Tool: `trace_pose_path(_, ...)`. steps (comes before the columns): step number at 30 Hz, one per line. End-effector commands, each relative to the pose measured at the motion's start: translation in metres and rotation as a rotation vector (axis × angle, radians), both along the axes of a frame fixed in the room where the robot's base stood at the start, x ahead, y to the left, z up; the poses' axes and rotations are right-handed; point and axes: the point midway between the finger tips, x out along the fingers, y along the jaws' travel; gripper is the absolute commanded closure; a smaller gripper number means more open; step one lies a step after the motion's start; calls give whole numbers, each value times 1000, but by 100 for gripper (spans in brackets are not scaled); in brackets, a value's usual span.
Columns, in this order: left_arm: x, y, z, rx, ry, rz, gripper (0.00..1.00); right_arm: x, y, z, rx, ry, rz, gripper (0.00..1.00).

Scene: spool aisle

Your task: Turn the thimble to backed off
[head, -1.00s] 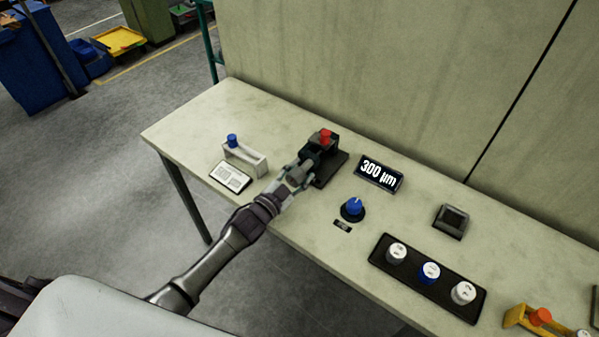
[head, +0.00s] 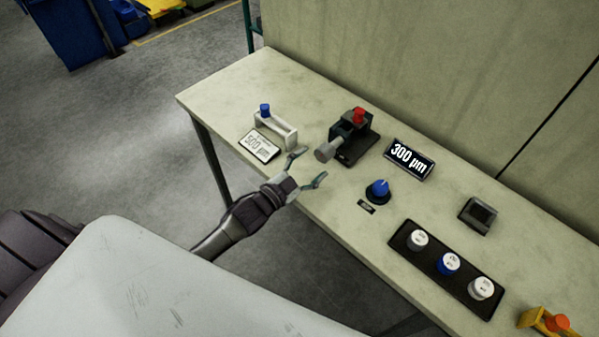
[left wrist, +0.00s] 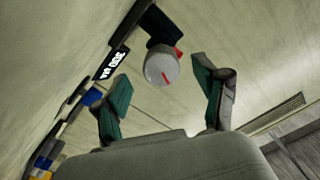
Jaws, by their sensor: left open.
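The thimble (head: 325,152) is a grey cylinder that sticks out from the front of a dark device (head: 350,130) with a red knob on top. Its round end (left wrist: 162,68) faces the camera in the left wrist view and bears a red line pointing to the lower right. My left gripper (head: 309,168) is open and empty, in front of the thimble and apart from it. In the left wrist view, the thimble's end shows beyond and between the two fingers. My right gripper is not in view.
A display (head: 408,159) reads 300 µm. A blue knob (head: 377,190) and a black tray (head: 433,262) with three capped pieces are to the right. A white bracket (head: 275,130) with a blue knob and a 500 µm card (head: 259,146) stand at left.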

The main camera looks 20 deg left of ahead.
Motion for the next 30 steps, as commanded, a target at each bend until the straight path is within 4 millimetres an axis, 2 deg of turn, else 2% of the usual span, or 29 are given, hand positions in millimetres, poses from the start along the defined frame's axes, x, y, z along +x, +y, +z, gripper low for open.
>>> trace_pose_path(3, -22, 8, -1, 1, 2, 0, 28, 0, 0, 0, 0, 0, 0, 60)
trace_pose_path(9, -42, 15, 0, -1, 0, 0, 28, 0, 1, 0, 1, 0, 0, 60)
trace_pose_path(30, -46, 15, -1, -5, 26, 16, 28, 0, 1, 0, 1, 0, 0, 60)
